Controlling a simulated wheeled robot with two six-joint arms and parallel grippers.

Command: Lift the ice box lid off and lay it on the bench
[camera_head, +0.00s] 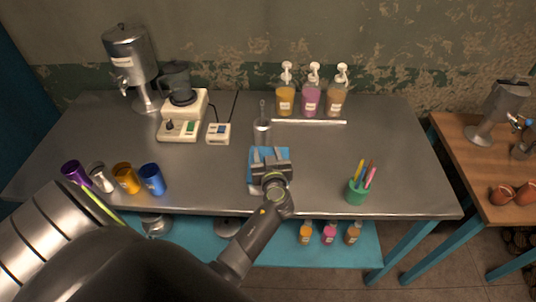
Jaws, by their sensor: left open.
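My left gripper (268,158) is open over a blue item (256,153) near the middle of the steel bench (315,160). The gripper and wrist cover much of the blue item. I cannot tell whether it is a flat cloth or the top of a box, or whether the fingers touch it. I cannot make out an ice box or its lid with certainty. My right gripper is not in view.
A clear cylinder (262,132) stands just behind the blue item. A green cup of pens (357,191) stands to the right. Metal cups (126,178) line the front left, a blender base (183,115) behind. Pump bottles (311,97) stand at the back.

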